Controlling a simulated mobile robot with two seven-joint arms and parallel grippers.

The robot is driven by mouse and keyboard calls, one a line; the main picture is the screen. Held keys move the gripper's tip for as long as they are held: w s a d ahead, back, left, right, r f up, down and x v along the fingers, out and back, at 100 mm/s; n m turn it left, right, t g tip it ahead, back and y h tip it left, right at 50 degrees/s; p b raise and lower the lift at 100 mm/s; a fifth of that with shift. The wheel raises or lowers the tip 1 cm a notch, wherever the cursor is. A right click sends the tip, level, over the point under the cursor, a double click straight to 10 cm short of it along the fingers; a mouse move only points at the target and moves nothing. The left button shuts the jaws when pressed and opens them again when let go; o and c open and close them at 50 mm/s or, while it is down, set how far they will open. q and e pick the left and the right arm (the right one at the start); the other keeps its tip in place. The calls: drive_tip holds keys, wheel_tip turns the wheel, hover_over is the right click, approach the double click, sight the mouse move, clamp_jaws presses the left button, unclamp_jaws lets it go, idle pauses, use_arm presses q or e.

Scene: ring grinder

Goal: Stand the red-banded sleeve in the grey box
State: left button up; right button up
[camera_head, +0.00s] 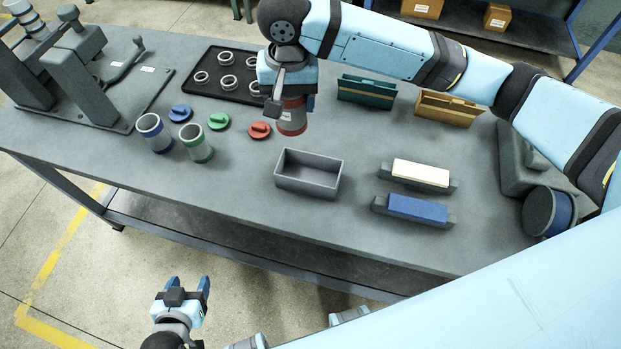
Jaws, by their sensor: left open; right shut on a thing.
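The red-banded sleeve (292,117) is a grey cylinder with a red band at its lower end. My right gripper (287,92) is shut on it from above and holds it upright. The sleeve appears behind the grey box in the picture; I cannot tell its exact height over the bench. The grey box (308,188) is open-topped, looks empty and stands near the bench's front edge. My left gripper (188,289) is open and empty, in front of the bench over the floor.
Blue-banded (154,133) and green-banded (196,143) sleeves stand left, near blue, green and red lids (259,130). A dark tray (208,91) of rings lies behind. Two holders with white (420,173) and blue (417,209) blocks lie right of the box.

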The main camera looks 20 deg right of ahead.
drive_tip(key=s+d+f+m, duration=0.2)
drive_tip(key=d+m, duration=0.1)
drive_tip(key=d, duration=0.1)
approach(311, 181)
wheel_tip(311, 181, down, 3)
drive_tip(key=shift+s+a+r, duration=0.1)
drive_tip(key=shift+s, duration=0.05)
use_arm(q)
drive_tip(key=shift+d+f, duration=0.2)
drive_tip(key=shift+f, duration=0.25)
drive_tip(key=shift+r, duration=0.15)
use_arm(e)
drive_tip(key=o, duration=0.9)
